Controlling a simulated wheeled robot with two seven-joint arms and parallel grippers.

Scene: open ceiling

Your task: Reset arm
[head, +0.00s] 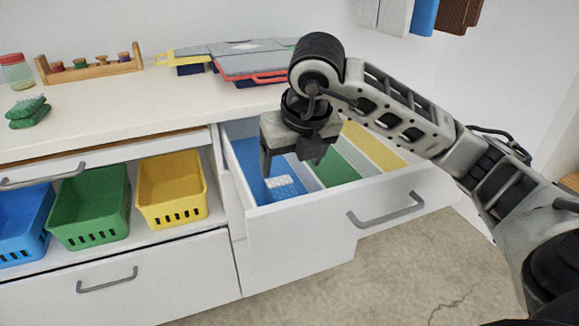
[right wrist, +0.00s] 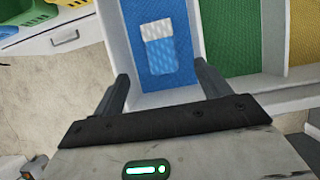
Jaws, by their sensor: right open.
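My right gripper (head: 291,163) is open and hangs above the open drawer (head: 300,219), over its blue section (head: 246,158). Its two fingers point down and nothing shows between them. In the right wrist view the open fingers (right wrist: 165,90) frame the blue section (right wrist: 183,20). A small white and blue item (head: 281,185) lies flat in that section, and it also shows in the right wrist view (right wrist: 158,48). My right arm reaches in from the right of the head view. My left gripper is not in view.
The drawer also has green (head: 327,166) and yellow (head: 372,148) sections. Blue (head: 20,222), green (head: 92,207) and yellow (head: 172,188) bins stand on the shelf at left. The counter (head: 130,108) holds a jar (head: 16,72), a wooden rack (head: 92,68) and stacked flat cases (head: 245,62).

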